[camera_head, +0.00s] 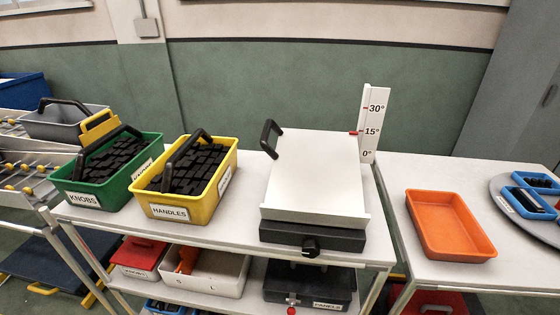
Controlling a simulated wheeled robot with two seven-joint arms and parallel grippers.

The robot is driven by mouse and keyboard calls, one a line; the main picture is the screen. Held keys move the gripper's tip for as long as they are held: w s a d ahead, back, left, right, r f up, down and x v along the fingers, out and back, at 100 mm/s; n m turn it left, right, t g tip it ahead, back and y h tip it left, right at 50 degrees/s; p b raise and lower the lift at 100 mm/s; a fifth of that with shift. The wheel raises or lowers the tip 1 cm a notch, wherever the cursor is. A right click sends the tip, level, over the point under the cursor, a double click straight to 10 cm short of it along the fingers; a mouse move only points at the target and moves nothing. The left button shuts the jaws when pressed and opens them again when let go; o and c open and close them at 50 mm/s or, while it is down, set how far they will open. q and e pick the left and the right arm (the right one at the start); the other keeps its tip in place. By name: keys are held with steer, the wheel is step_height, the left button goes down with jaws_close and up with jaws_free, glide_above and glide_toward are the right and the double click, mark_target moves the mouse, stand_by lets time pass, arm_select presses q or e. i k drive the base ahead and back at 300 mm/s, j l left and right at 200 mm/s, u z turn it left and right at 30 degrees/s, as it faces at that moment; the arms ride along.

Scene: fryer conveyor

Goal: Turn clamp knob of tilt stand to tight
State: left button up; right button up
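The tilt stand stands on the white table in the middle, with a white tilted plate (315,175) on a dark base (280,233). The plate has a black handle (270,138) at its back left. The clamp knob (310,247) is a small black knob with a pale mark on the front of the base. I cannot tell from the mark whether it is tight or loose. A white angle scale (373,123) with 30°, 15° and 0° stands behind at the right, with a red pointer at about 15°. Neither gripper is in view.
A green KNOBS bin (110,190) and a yellow HANDLES bin (150,212) stand left of the stand. An orange tray (447,250) lies on the right table, beside a round grey plate (510,207) with blue trays. Bins fill the lower shelf. The space before the knob looks clear.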

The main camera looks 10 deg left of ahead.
mark_target(310, 248)
steer(key=i+l+u, duration=0.15)
steer(key=l+u, duration=0.3)
steer(key=l, duration=0.4)
steer(key=l+u, duration=0.5)
steer(key=l, duration=0.4)
